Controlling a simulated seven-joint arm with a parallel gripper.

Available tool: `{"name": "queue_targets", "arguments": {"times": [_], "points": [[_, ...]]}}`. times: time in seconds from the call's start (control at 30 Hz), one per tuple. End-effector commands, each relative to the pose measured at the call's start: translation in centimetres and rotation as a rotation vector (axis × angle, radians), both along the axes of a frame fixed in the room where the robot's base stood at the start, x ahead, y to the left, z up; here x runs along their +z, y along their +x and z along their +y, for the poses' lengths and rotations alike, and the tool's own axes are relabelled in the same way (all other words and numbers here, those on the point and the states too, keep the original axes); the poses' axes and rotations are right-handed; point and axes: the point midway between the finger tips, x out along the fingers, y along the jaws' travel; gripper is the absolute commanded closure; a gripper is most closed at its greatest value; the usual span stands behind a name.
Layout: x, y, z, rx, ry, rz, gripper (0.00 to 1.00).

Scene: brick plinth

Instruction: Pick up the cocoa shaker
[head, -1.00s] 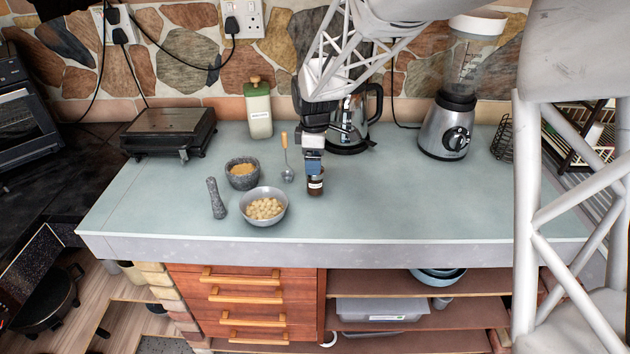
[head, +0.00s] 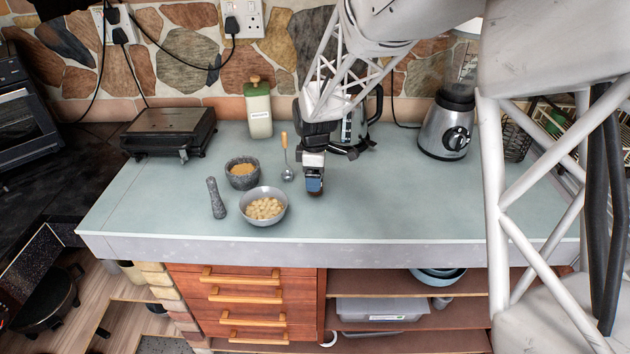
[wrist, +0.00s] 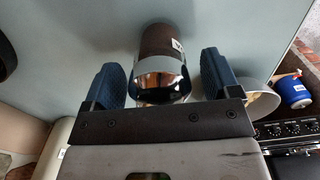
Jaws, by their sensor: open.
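The cocoa shaker (wrist: 157,40) shows in the wrist view as a dark brown cylinder with a shiny metal top and a small white label. My gripper (wrist: 162,82) is open, with one blue finger pad on each side of the shaker's metal top. A gap shows between the shaker and each pad, so it is not gripped. In the head view my gripper (head: 314,182) points down over the counter and hides nearly all of the shaker.
A grey bowl of pale round pieces (head: 263,219), a stone mortar (head: 243,185) and its pestle (head: 216,198) stand to the left. A wooden-handled utensil (head: 285,157) lies close by. A kettle (head: 355,135) stands behind.

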Motion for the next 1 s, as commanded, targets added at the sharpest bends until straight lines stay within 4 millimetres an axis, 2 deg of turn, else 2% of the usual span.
{"name": "queue_targets", "arguments": {"times": [0.17,0.7,0.77,1.0], "points": [[-1.04,0.0,0.0,0.0,0.0,-0.001,0.18],[-1.09,0.0,0.0,0.0,0.0,-0.001,0.18],[-1.08,0.01,0.0,0.0,0.0,-0.001,0.25],[-1.09,0.0,0.0,0.0,0.0,-0.001,0.62]]}}
